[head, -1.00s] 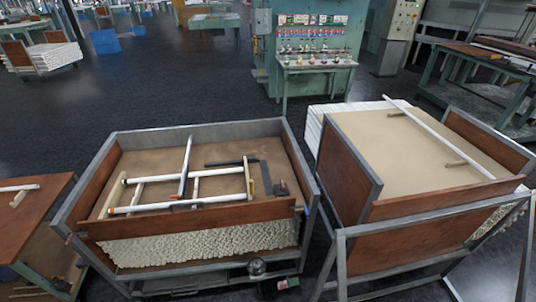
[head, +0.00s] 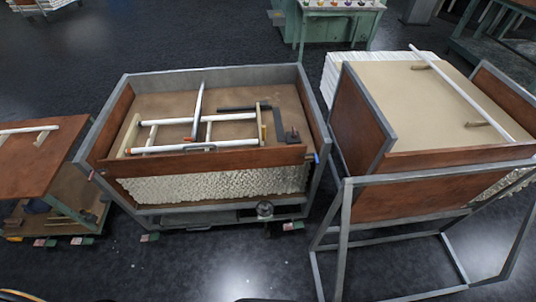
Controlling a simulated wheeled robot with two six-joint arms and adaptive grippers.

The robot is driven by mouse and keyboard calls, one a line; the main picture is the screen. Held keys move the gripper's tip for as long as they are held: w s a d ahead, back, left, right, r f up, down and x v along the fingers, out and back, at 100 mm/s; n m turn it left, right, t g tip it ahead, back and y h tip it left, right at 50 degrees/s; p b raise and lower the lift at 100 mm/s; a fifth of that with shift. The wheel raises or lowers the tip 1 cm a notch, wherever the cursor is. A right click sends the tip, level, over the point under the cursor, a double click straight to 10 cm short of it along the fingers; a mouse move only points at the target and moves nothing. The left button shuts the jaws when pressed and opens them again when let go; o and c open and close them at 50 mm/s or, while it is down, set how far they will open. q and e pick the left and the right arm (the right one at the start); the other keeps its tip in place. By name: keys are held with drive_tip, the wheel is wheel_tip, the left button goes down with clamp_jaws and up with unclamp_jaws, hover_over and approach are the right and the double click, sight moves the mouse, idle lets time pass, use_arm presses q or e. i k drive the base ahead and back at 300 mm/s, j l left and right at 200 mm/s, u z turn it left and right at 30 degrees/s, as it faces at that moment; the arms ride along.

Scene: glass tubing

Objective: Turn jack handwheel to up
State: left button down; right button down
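A small round metallic part (head: 265,209) sits low at the front of the middle cart, right of its centre. It may be the jack handwheel, but it is too small to tell its shape or setting. The middle cart (head: 142,80) has a grey metal frame, wood side panels and a brown top. Neither of my grippers is in view.
On the middle cart lie white glass tubes (head: 198,148) on a wooden frame. A second cart (head: 440,205) with wood panels stands at right, and a low table (head: 35,160) at left. The dark floor (head: 200,265) in front is clear.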

sight(266, 208)
drive_tip(key=i+j+z, duration=0.1)
drive_tip(key=j, duration=0.25)
drive_tip(key=i+j+z, duration=0.1)
drive_tip(key=j, duration=0.3)
drive_tip(key=i+j+z, duration=0.1)
drive_tip(key=j, duration=0.3)
drive_tip(key=i+j+z, duration=0.1)
drive_tip(key=j, duration=0.3)
